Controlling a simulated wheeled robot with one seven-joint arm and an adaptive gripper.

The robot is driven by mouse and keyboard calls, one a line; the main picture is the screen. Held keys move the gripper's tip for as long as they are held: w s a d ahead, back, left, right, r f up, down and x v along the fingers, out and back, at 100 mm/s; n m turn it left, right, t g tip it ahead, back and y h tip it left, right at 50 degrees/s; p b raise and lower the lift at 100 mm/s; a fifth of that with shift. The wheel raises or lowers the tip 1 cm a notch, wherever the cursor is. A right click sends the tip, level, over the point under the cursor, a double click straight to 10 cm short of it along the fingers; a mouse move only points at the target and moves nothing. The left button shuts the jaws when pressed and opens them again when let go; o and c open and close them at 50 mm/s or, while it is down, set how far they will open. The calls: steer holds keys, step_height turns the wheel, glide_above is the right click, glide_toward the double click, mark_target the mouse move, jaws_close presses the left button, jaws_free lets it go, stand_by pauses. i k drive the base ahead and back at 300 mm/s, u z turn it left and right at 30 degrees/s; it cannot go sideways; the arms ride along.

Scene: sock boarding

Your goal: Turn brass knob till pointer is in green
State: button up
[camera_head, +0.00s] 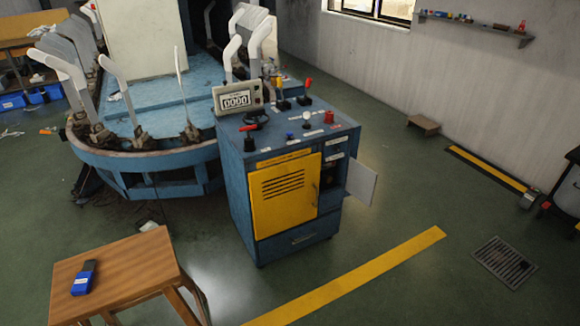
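A blue control cabinet (249,215) stands in the middle of the view. Its top has a small pale round knob or dial (306,117), a red button-like part (329,117) and levers with red and yellow grips (281,92). A small pale door (362,183) stands open at its right side, by a dark recess (329,179) whose contents are too small to tell. I cannot make out for sure a brass knob, a pointer or a green zone. My gripper is not in view.
A round blue machine with upright pale sock forms (113,77) stands behind and left of the cabinet. A wooden stool (130,266) with a blue object (84,278) is front left. A yellow floor stripe (350,279) and grate (504,262) lie right. Floor right of the cabinet is mostly clear.

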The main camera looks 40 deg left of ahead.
mark_target(328, 179)
steer(key=u, duration=0.8)
steer(key=i, duration=1.1)
steer(key=u, duration=0.8)
